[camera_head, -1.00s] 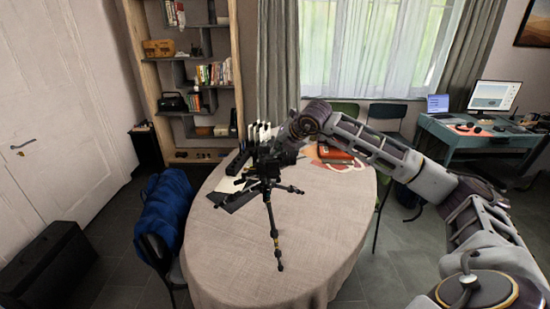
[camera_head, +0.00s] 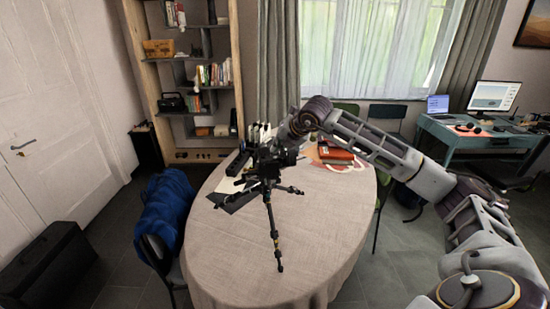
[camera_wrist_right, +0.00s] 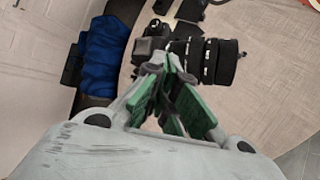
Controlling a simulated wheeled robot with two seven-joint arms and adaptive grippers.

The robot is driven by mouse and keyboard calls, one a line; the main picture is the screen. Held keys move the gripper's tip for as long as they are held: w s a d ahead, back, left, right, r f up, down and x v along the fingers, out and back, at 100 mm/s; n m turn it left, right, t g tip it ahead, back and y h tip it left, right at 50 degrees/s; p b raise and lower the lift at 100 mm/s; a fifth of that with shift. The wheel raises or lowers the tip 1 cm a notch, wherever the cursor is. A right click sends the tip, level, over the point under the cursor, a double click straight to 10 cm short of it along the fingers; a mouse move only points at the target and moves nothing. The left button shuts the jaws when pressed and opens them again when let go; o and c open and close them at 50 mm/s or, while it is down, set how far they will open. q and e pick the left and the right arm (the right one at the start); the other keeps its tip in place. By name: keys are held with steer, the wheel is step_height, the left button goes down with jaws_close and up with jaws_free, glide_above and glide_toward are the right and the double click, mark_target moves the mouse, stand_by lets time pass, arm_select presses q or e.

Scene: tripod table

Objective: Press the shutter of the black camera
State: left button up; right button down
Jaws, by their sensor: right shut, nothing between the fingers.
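The black camera (camera_head: 286,157) sits on a black tripod (camera_head: 273,222) standing on the round table (camera_head: 310,225). In the right wrist view, its dark body (camera_wrist_right: 150,48) and large ringed lens (camera_wrist_right: 215,62) show just beyond the fingers. My right gripper (camera_wrist_right: 172,70) is shut and empty, its green-padded fingertips overlapping the camera in that view. In the head view, the right gripper (camera_head: 268,142) is at the top of the camera. I cannot tell whether it touches the camera, and the shutter button is not distinguishable. My left gripper is not in view.
A red-brown book (camera_head: 335,154) and papers lie at the back of the table. A blue jacket (camera_head: 167,212) hangs on a chair at the left. The table's front half is clear apart from the tripod leg.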

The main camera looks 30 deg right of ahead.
steer(key=shift+r+p, duration=1.3)
steer(key=shift+r, duration=1.2)
